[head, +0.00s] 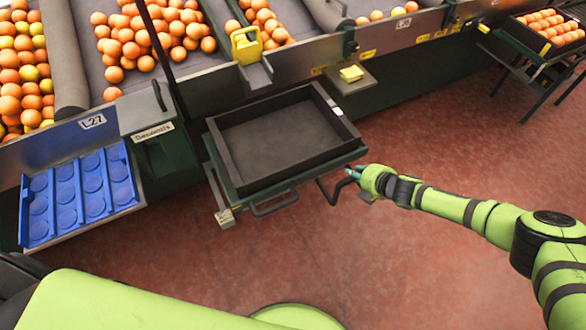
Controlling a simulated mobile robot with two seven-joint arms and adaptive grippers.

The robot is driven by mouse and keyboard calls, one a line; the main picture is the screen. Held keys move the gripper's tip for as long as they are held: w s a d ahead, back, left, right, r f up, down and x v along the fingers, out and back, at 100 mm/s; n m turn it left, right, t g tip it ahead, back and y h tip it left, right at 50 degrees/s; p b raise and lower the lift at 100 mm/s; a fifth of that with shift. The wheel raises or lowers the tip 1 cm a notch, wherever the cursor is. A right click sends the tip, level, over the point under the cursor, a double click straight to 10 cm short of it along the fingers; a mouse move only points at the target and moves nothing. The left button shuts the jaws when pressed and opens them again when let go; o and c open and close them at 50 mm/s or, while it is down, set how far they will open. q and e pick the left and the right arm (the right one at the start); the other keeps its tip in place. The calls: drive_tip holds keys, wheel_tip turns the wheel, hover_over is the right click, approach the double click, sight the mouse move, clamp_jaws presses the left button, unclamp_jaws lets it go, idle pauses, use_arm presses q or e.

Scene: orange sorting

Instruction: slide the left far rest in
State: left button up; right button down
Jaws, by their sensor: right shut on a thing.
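A dark green pull-out rest (216,164) sticks out from the front of the sorting bench, with an empty black tray (232,166) on it. A dark loop handle (275,206) is on its front edge, and a bent dark bar handle (329,194) is at its right front corner. My right gripper (354,174) reaches in from the right and is shut on the bar handle; its fingertips are small and partly hidden. My left gripper is not in view.
A blue tray (131,205) with round hollows hangs at left beside a green bin marked Seconds (165,155). Oranges fill the bench lanes above. A crate of oranges (545,49) stands on a stand at far right. The red floor (420,150) in front is clear.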

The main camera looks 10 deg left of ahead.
drive_tip(key=shift+w+a+f+b, duration=0.15)
drive_tip(key=shift+a+b, duration=0.05)
drive_tip(key=shift+a, duration=0.25)
drive_tip(key=shift+w+a+f+b, duration=0.15)
drive_tip(key=shift+a+f+b, duration=0.1)
drive_tip(key=shift+a, duration=0.2)
drive_tip(key=shift+w+a+f+b, duration=0.1)
drive_tip(key=shift+w+a+b, duration=0.1)
drive_tip(key=shift+a, duration=0.25)
drive_tip(key=c, duration=1.1)
unclamp_jaws()
drive_tip(key=shift+o, duration=1.3)
drive_tip(key=shift+w+d+r, duration=0.1)
drive_tip(key=shift+w, duration=0.15)
drive_tip(key=shift+d, duration=0.1)
wheel_tip(320, 180, up, 7)
drive_tip(key=p, duration=0.7)
drive_tip(key=shift+w+r, duration=0.15)
